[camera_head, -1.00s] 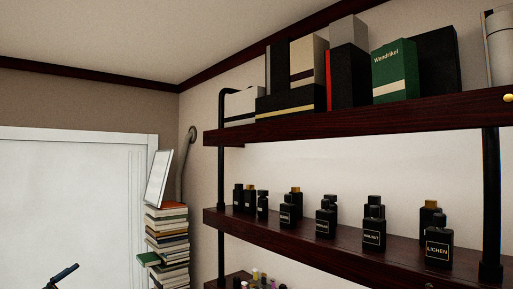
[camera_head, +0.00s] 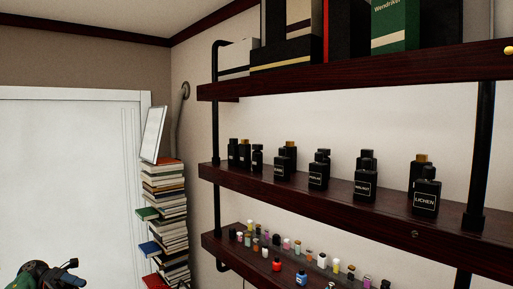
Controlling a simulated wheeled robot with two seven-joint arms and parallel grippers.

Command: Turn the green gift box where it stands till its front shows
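A green box (camera_head: 392,28) with the pale lettering "Wendrikel" and a pale band low on its face stands on the top shelf, at the upper right. Its lettered face shows, and its top is cut off by the picture's edge. Part of my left gripper (camera_head: 62,270) shows at the bottom left, dark and partly cut off, far from the box. Whether its fingers are open or shut does not show. My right gripper is not in view.
Black and grey boxes (camera_head: 344,38) stand close beside the green box on the top shelf (camera_head: 360,73). Dark bottles (camera_head: 426,190) line the middle shelf and small coloured bottles (camera_head: 277,265) the lower one. A tall book stack (camera_head: 165,200) stands left of the shelves.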

